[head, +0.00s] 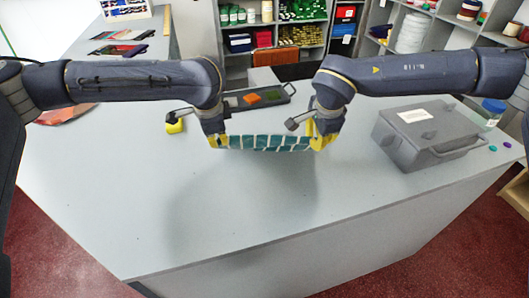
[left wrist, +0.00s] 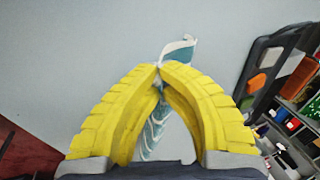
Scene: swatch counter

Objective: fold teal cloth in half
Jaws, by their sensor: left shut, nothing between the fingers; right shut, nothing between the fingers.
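The teal cloth (head: 268,142), with white stripes, shows as a narrow band spanning from my left gripper (head: 218,141) to my right gripper (head: 322,141) in the head view. Both grippers have yellow fingers and are shut, one at each end of the band. In the left wrist view, the left fingertips (left wrist: 160,68) meet. A piece of the cloth (left wrist: 182,52) shows just beyond them, and more striped cloth shows between the fingers below. I cannot tell how the cloth is caught at the tips. The cloth's lower side and underside are hidden.
A grey lidded case (head: 430,140) stands on the right of the counter (head: 270,230). A dark tray (head: 255,99) with coloured swatches lies behind the grippers, and a yellow object (head: 174,126) lies left of it. The counter's front is clear.

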